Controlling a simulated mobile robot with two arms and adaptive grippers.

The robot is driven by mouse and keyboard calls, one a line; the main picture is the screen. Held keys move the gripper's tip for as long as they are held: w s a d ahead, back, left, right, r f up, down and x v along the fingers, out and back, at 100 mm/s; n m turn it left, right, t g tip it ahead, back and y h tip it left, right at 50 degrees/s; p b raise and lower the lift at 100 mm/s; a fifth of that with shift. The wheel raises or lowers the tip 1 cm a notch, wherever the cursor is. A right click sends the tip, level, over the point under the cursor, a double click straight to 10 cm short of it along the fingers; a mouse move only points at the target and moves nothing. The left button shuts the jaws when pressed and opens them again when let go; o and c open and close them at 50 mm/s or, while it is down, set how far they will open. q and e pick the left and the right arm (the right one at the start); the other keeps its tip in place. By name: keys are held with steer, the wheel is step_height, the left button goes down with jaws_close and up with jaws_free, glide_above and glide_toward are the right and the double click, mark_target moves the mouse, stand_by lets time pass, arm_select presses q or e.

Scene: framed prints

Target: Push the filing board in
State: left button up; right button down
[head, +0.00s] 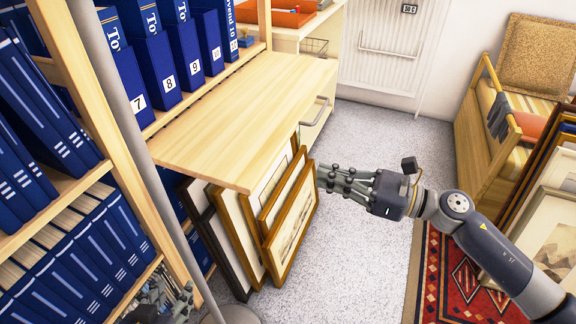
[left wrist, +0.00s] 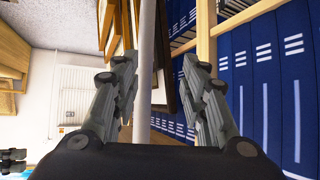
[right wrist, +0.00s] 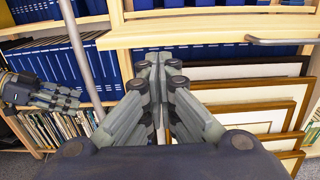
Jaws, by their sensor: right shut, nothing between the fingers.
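The filing board (head: 245,110) is a pale wooden panel sticking out from the shelf unit below a row of numbered blue binders. In the right wrist view its front edge (right wrist: 190,38) runs across the top, beyond my fingertips. My right gripper (head: 324,180) is shut and empty. It is apart from the board, to the right of it in the head view, beside the framed prints. Its closed fingertips show in the right wrist view (right wrist: 158,62). My left gripper (head: 165,298) is low by the shelf. Its fingers stand apart in the left wrist view (left wrist: 155,68).
Framed prints (head: 290,215) lean below the board. A grey pole (head: 108,80) stands before the shelf and shows between my left fingers. A metal handle (head: 316,112) is near the board's far end. A chair (head: 510,110) and rug (head: 455,280) are right; grey floor is clear between.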

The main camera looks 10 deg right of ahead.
arm_select(q)
steer(key=s+f+g, duration=0.1)
steer(key=s+a+f+g, duration=0.1)
steer(key=s, duration=0.1)
steer(key=shift+s+a+f+y+p, duration=0.1)
steer(key=shift+s+f+y+p, duration=0.05)
steer(key=shift+f+y+p, duration=0.2)
arm_select(e)
steer(key=x, duration=0.9)
steer(key=shift+w, duration=0.1)
steer(key=shift+a, duration=0.1)
